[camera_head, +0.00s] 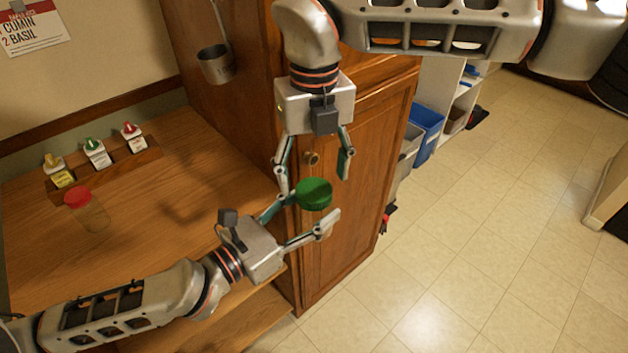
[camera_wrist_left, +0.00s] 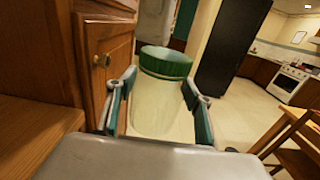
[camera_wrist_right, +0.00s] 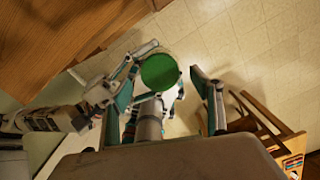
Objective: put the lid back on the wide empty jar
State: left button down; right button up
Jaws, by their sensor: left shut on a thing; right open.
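A wide, clear jar (camera_wrist_left: 155,115) with nothing visible inside stands upright between the fingers of my left gripper (camera_head: 302,217), which is shut on it in front of the cabinet, off the counter. The green ribbed lid (camera_head: 314,194) is on top of the jar's mouth in the left wrist view (camera_wrist_left: 166,62) and looks about level; I cannot tell whether it is screwed down. My right gripper (camera_head: 316,174) is open and points down from above, its fingers to either side of and a little above the lid. In the right wrist view, the lid (camera_wrist_right: 160,72) lies nearer the left finger.
A clear jar with a red lid (camera_head: 77,197) stands on the wooden counter (camera_head: 150,235). Behind it, a wooden rack (camera_head: 111,166) holds three small spice jars with yellow, green and red caps. A metal cup (camera_head: 215,64) hangs above. The cabinet door knob (camera_head: 311,158) is close behind my grippers.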

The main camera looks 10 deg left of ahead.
notch_tip(320, 180, up, 10)
jog(key=shift+f, duration=0.25)
jog(key=shift+f, duration=0.1)
dwell(0.5)
